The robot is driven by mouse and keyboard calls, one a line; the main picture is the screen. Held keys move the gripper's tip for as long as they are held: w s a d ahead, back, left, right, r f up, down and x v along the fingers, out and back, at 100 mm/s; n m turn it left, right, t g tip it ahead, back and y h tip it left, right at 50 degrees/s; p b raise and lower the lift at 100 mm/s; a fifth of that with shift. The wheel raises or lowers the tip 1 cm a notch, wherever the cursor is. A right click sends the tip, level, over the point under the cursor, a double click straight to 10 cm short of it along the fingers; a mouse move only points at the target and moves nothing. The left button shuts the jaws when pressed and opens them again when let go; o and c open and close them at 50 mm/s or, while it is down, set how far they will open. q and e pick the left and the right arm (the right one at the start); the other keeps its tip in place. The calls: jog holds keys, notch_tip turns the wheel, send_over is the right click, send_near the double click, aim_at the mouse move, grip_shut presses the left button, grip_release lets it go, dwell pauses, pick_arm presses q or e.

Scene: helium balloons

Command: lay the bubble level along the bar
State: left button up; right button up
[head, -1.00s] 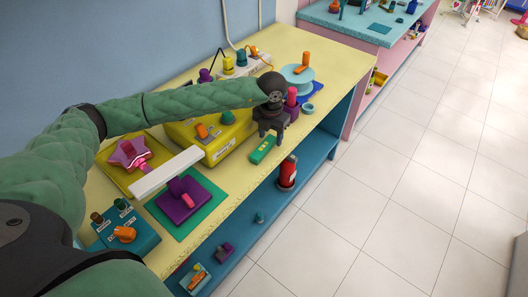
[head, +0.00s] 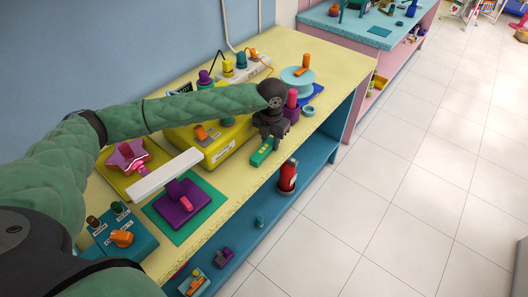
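The bubble level (head: 261,154) is a small green block with a yellow-green window, near the front edge of the yellow bench top. The bar (head: 165,174) is a white beam held across a purple stand (head: 176,207) on a green mat. My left gripper (head: 266,141) points down at the far end of the level, its fingertips overlapping that end in view. I cannot tell whether the fingers are closed on it or apart. My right gripper is not in the head view.
A yellow box (head: 228,146) with knobs stands behind the level. A pink star (head: 128,156) on a yellow tray and a blue control box (head: 122,238) lie left. A purple holder (head: 290,110) and a light-blue disc (head: 297,77) stand beyond my gripper.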

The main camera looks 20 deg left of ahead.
pick_arm(q)
jog(key=shift+c, duration=1.2)
jog(key=shift+r+p, duration=0.5)
jog(key=shift+r, duration=2)
jog(key=shift+f, duration=0.1)
